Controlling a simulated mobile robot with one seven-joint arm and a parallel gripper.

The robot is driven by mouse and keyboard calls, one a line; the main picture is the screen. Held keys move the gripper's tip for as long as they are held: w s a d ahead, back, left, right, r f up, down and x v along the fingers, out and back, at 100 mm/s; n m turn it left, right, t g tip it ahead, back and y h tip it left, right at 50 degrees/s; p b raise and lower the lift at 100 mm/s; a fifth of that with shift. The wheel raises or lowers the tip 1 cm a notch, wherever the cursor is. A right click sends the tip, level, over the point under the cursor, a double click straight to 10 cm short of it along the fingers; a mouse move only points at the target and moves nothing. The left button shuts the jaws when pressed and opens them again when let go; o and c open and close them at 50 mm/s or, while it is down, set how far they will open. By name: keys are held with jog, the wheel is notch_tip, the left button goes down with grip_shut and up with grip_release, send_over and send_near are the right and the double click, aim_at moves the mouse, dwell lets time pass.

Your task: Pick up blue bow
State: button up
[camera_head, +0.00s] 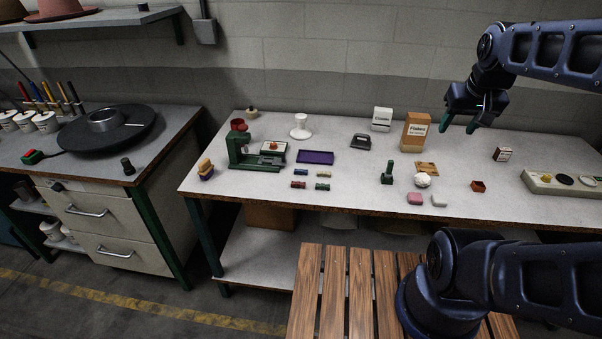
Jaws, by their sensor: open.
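I cannot pick out a blue bow for certain at this size. Several small bow-sized pieces lie in two short rows near the front of the table, left of its middle. A bluish piece (301,172) is at the back left of them, and a dark red piece (298,184) is in front of it. Two olive and blue-looking pieces, one at the back (323,174) and one at the front (322,186), lie to their right. My gripper (458,125) is open and empty, held above the table's back right, well right of these pieces.
A brown box (414,132), a white box (381,119) and a dark green stand (387,173) are further right. A slatted wooden bench (335,290) is in front of the table (260,190).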

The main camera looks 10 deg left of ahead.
jog(key=w+a+n+g, duration=0.2)
jog(key=w+a+n, duration=0.4)
jog(key=w, duration=0.6)
jog(key=n+g+h, duration=0.2)
jog(key=n+h, duration=0.3)
jog(key=n, duration=0.7)
send_over(301, 170)
jog(key=a, duration=0.3)
jog(key=f, duration=3)
jog(key=shift+w+d+f, duration=0.15)
jog(key=shift+w+f, duration=0.1)
jog(key=shift+w, duration=0.05)
jog(key=shift+y, duration=0.3)
jog(key=shift+s+x, duration=0.15)
jog(key=shift+x, duration=1.15)
jog(key=shift+s+x, duration=0.2)
jog(key=shift+x, duration=1.1)
jog(key=shift+d, duration=0.1)
jog(key=c, duration=1.1)
